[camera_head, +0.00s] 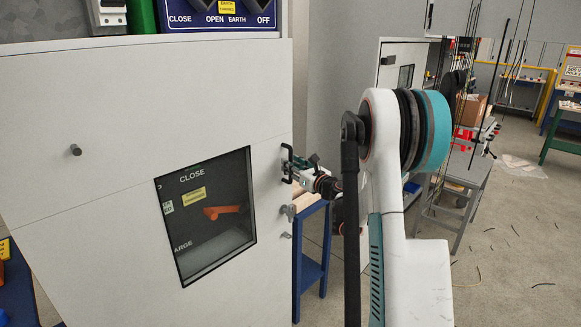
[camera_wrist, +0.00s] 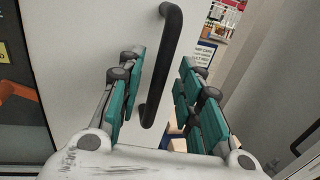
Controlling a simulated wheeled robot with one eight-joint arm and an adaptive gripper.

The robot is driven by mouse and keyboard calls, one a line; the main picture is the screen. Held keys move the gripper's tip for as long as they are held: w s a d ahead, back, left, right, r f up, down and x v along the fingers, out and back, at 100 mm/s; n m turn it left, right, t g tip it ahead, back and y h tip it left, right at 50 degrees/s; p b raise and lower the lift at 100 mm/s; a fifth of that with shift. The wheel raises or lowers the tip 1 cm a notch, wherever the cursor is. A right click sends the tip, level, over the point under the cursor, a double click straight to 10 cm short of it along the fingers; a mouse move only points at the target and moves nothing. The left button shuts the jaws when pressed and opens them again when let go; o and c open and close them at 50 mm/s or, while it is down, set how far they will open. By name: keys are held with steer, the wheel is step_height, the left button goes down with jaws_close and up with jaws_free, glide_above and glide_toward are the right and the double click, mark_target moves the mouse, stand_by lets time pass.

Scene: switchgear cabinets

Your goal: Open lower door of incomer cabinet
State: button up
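The cabinet's light grey lower door (camera_head: 100,140) stands at the left in the head view and looks closed. It has a dark window (camera_head: 208,215) with an orange lever (camera_head: 222,211) behind it. A black bar handle (camera_head: 287,165) is near the door's right edge. In the wrist view the handle (camera_wrist: 172,50) runs nearly upright between my two teal-padded fingers. My gripper (camera_wrist: 162,68) is open, with a gap on both sides of the handle. In the head view my gripper (camera_head: 303,166) is at the handle, partly hidden by its own wrist parts.
Small metal latches (camera_head: 287,211) sit on the door edge below the handle. A blue stool (camera_head: 312,255) stands right behind the cabinet edge. A grey trolley (camera_head: 465,190) stands further right. Open floor (camera_head: 520,250) with scattered wire bits lies at the right.

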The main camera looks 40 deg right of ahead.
steer(key=shift+w, duration=0.85)
steer(key=shift+c, duration=0.3)
jaws_close()
steer(key=shift+s, duration=0.1)
